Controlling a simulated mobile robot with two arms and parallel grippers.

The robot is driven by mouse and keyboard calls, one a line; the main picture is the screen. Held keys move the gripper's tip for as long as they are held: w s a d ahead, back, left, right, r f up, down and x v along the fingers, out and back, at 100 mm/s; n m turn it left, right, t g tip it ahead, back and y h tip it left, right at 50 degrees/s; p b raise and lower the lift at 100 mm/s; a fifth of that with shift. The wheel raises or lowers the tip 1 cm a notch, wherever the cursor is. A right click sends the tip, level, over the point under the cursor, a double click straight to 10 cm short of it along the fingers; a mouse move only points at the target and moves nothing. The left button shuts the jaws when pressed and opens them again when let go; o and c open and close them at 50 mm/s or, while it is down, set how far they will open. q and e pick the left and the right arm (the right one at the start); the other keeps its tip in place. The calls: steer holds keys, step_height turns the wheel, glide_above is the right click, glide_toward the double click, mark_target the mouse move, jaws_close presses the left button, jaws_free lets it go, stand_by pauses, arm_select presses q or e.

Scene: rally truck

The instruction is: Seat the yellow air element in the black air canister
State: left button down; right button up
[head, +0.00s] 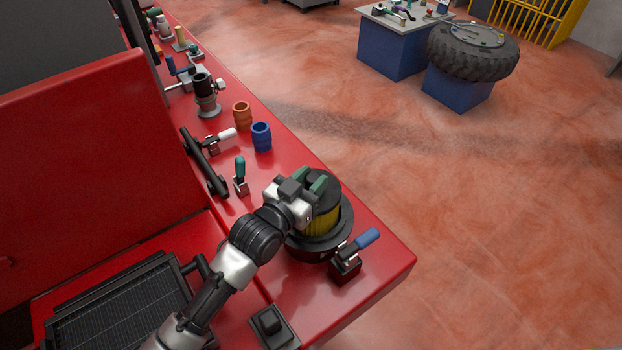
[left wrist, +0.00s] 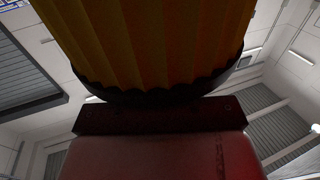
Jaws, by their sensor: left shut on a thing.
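The yellow air element (head: 324,224) has pleated sides and a black top cap. It stands in or just over the round black air canister (head: 345,232) near the front of the red deck, its pleats showing above the canister's rim. How deep its lower end sits is hidden. My left gripper (head: 308,188), with green fingertips, is shut on the element's black top from above. In the left wrist view the element's yellow pleats (left wrist: 150,40) fill the top middle, with a dark scalloped rim below them. My right gripper is not in view.
A blue-handled clamp (head: 350,257) stands close at the canister's right, and a teal-handled clamp (head: 240,175) stands left of it. Blue (head: 261,138) and orange (head: 242,116) couplers stand farther back. The deck's front right corner is bare.

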arm_select(q)
steer(key=shift+r+p, duration=1.6)
steer(key=shift+r, duration=0.3)
steer(key=shift+f+b, duration=2)
steer(key=shift+f, duration=0.85)
steer(key=c, duration=1)
jaws_free()
steer(key=shift+r, duration=0.1)
steer(key=o, duration=0.3)
steer(key=shift+s, duration=0.1)
steer(key=b+v, duration=0.2)
steer(key=v, duration=0.8)
steer(key=shift+s+a+b, duration=0.25)
steer(key=shift+a+b, duration=0.05)
steer(key=shift+b, duration=0.05)
